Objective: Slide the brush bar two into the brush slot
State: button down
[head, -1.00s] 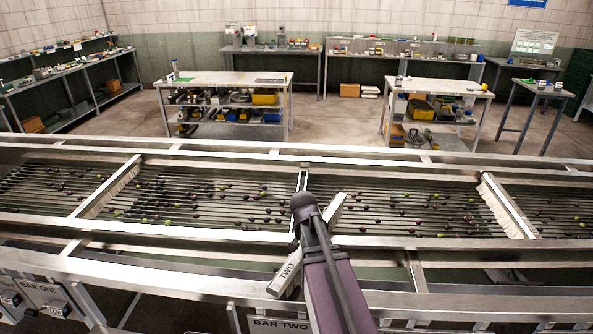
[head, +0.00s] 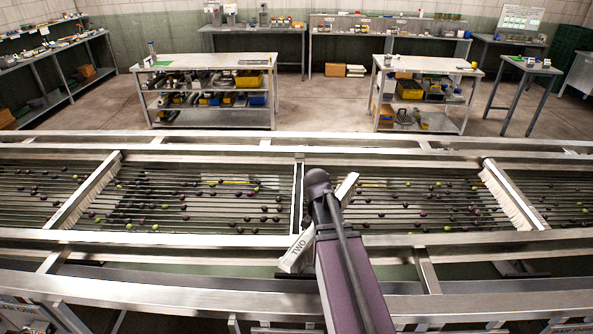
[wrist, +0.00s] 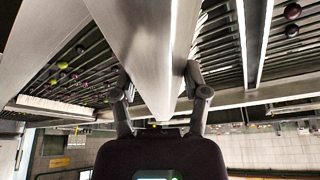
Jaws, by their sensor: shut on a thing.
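Brush bar two (head: 299,248), a pale metal bar marked TWO at its near end, is held slantwise above the sizer. Its far end shows right of my arm. In the wrist view the bar (wrist: 153,60) fills the space between the two fingers of my gripper (wrist: 158,88), which is shut on it. In the head view my arm hides the gripper and the bar's middle. A narrow cross channel (head: 297,197), apparently the brush slot, runs across the rollers just left of the bar's far part. The bar's underside is not visible in the head view.
Brush bars with pale bristles cross the rollers at left (head: 87,190) and right (head: 512,195). Dark and green olives lie scattered on the rollers. Metal rails (head: 180,240) run along the sizer's near side. Workbenches (head: 205,63) stand well behind it.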

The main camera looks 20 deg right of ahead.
jog(key=shift+w+a, duration=0.1)
jog(key=w+r+n+t+y+p, duration=0.1)
jog(key=w+n, duration=0.5)
jog(key=w, duration=1.5)
jog(key=shift+w+a+r+t+y+p, duration=0.3)
jog(key=shift+a+r+y+p, duration=0.05)
jog(key=shift+y, duration=0.05)
jog(key=shift+f, duration=0.2)
jog(key=shift+f+b, duration=2.7)
jog(key=shift+b, duration=0.2)
jog(key=shift+f+b, duration=1.35)
grip_release()
jog(key=shift+r, duration=0.15)
